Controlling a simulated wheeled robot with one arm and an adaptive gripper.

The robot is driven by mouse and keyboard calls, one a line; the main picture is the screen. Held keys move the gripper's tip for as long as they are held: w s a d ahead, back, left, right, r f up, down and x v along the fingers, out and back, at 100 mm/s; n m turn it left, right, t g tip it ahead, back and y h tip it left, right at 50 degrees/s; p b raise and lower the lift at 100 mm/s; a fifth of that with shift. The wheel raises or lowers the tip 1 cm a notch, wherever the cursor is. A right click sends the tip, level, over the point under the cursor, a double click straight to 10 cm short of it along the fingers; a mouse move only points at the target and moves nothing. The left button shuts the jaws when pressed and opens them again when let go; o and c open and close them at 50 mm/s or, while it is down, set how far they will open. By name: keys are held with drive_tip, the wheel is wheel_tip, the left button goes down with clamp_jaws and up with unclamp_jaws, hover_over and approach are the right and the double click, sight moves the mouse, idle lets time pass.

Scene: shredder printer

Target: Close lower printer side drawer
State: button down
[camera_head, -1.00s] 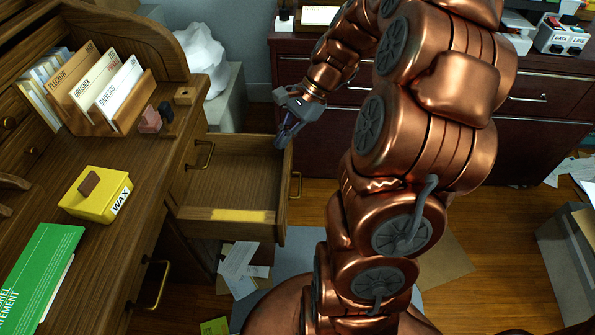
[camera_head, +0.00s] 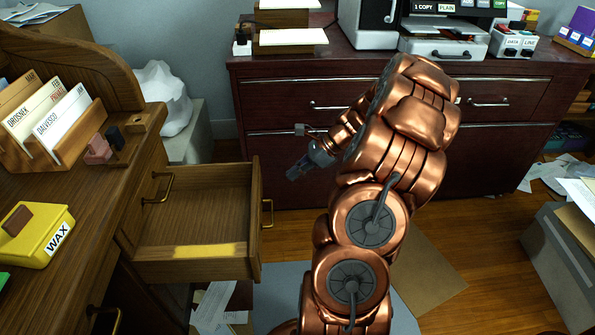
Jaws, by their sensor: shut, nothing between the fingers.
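A wooden desk drawer (camera_head: 195,208) stands pulled out and open at left of centre, empty except for a yellow strip along its near wall. Its outer face (camera_head: 256,205) carries a metal handle (camera_head: 267,213). My gripper (camera_head: 291,174) is shut and empty, to the right of that face and apart from it in the picture. The fingertips are small and dark. The dark red cabinet (camera_head: 285,170) under the printer (camera_head: 450,40) stands behind; its visible drawer fronts look flush, and my arm hides part of them.
The wooden desk (camera_head: 110,190) at left holds a card rack (camera_head: 75,150) and a yellow wax box (camera_head: 38,240). Papers (camera_head: 215,303) lie on the floor below the drawer. A grey box (camera_head: 560,250) stands at right. Bare floor lies between drawer and cabinet.

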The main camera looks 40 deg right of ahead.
drive_tip(key=x, duration=0.2)
drive_tip(key=b+x, duration=0.1)
drive_tip(key=x, duration=0.2)
drive_tip(key=a+r+b+x, duration=0.1)
drive_tip(key=x, duration=0.1)
drive_tip(key=shift+w+a+f, duration=0.2)
drive_tip(key=shift+w, duration=0.35)
drive_tip(key=shift+w+a+r, duration=0.1)
drive_tip(key=shift+w+a, duration=0.35)
drive_tip(key=shift+a, duration=0.1)
